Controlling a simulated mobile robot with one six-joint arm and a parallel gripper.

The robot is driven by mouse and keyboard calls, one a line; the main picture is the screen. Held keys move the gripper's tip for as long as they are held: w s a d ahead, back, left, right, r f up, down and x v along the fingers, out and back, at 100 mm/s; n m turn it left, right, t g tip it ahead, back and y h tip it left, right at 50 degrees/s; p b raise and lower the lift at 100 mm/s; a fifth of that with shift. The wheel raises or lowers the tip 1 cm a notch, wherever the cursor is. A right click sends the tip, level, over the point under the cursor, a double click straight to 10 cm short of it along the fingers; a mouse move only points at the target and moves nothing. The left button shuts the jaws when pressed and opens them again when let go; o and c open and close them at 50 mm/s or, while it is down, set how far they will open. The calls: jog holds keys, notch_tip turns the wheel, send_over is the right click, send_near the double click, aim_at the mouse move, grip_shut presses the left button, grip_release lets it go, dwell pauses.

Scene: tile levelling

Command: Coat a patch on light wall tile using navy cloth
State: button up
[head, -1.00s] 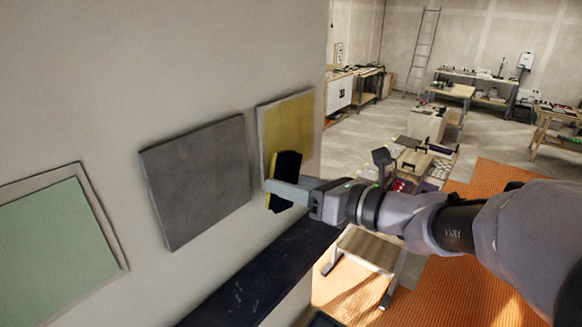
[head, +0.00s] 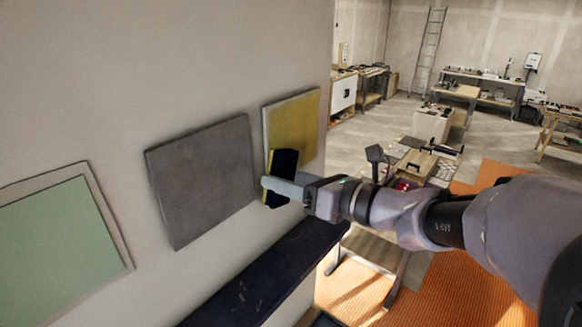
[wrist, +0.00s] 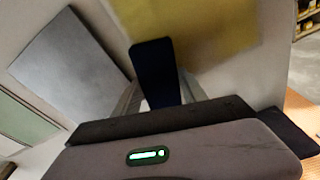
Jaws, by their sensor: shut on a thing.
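My gripper (head: 282,188) is shut on the navy cloth (head: 284,164), a dark block-like pad with a thin yellow edge on its wall side. The cloth is in front of the lower left part of the right-hand wall tile (head: 265,130), whose face is mostly yellow with a narrow light grey margin. I cannot tell whether the cloth touches it. In the wrist view the navy cloth (wrist: 154,72) stands upright between the fingers, with the yellow face behind it. The cloth hides part of the tile's lower left. At far left is a pale-bordered tile (head: 108,225) with a green face.
A plain grey tile (head: 203,180) hangs between the other two. A dark ledge (head: 265,275) runs along the wall below the tiles. Workbenches (head: 458,92) and a ladder (head: 428,50) stand far back right. Orange matting (head: 370,295) covers floor at right.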

aim_at(302, 158)
jog(key=w+d, duration=0.2)
jog(key=w+d+p, duration=0.1)
jog(key=w+d, duration=0.1)
jog(key=w, duration=0.1)
jog(key=w+d+p, duration=0.1)
jog(key=w, duration=0.1)
jog(key=shift+w+d, duration=0.2)
jog(key=shift+d, duration=0.2)
jog(key=shift+s+a+b, duration=0.3)
jog(key=shift+s+a, duration=0.7)
jog(key=shift+s, duration=0.3)
jog(key=shift+s+a+b, duration=0.35)
jog(key=shift+s+a, duration=0.65)
jog(key=shift+s, duration=0.25)
jog(key=shift+s+a+b, duration=0.3)
jog(key=shift+s+a, duration=0.7)
jog(key=shift+s, duration=0.3)
jog(key=shift+f+v, duration=0.2)
jog(key=shift+v, duration=1.3)
jog(key=shift+f+v, duration=0.15)
jog(key=shift+v, duration=1.3)
jog(key=shift+d, duration=0.15)
jog(key=v, duration=0.3)
jog(key=shift+f+b, duration=0.25)
jog(key=shift+b, duration=0.1)
